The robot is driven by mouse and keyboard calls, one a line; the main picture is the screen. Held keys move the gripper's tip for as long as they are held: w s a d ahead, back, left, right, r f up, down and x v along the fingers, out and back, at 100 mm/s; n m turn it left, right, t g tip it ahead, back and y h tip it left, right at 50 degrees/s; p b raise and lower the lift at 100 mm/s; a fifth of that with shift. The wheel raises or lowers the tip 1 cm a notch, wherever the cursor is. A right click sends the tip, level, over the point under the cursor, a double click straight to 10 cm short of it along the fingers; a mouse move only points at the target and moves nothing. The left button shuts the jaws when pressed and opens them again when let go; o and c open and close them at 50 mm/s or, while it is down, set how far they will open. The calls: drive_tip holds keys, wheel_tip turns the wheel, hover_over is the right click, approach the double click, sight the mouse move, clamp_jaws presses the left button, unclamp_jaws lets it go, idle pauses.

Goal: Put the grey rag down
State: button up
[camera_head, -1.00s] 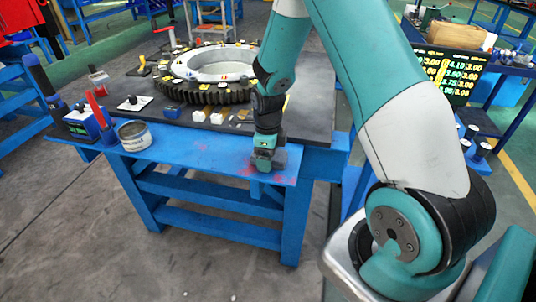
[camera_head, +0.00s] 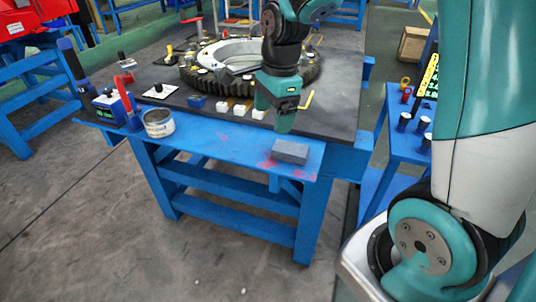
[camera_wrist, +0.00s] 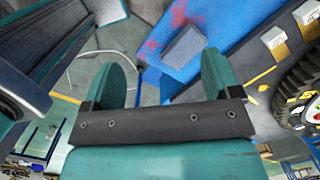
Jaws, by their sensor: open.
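The grey rag (camera_head: 290,152) is a small flat grey block shape lying on the blue front ledge (camera_head: 215,143) of the workbench, near its right end. It also shows in the wrist view (camera_wrist: 184,48), beyond my fingertips on the blue surface with pink smears. My gripper (camera_head: 284,122) is above and slightly behind the rag in the head view, apart from it. In the wrist view my gripper (camera_wrist: 165,75) has its two green fingers spread wide with nothing between them.
A large dark gear ring (camera_head: 240,85) stands on the bench top, with several small blocks before it. A tin can (camera_head: 158,123) and a blue box with a red handle (camera_head: 115,105) stand at the ledge's left. The ledge's middle is clear. A blue cart (camera_head: 395,150) stands right.

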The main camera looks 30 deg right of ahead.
drive_tip(key=s+a+r+n+y, duration=0.1)
drive_tip(key=s+a+r+n, duration=0.2)
drive_tip(key=s+a+n, duration=0.4)
drive_tip(key=s+a+r+n+y, duration=0.2)
drive_tip(key=s+a+n, duration=0.5)
drive_tip(key=n, duration=1.2)
drive_tip(key=s+r, duration=0.1)
drive_tip(key=s, duration=0.3)
drive_tip(key=shift+s+a+r+g, duration=0.15)
drive_tip(key=shift+s+r+g, duration=0.15)
drive_tip(key=shift+s, duration=0.1)
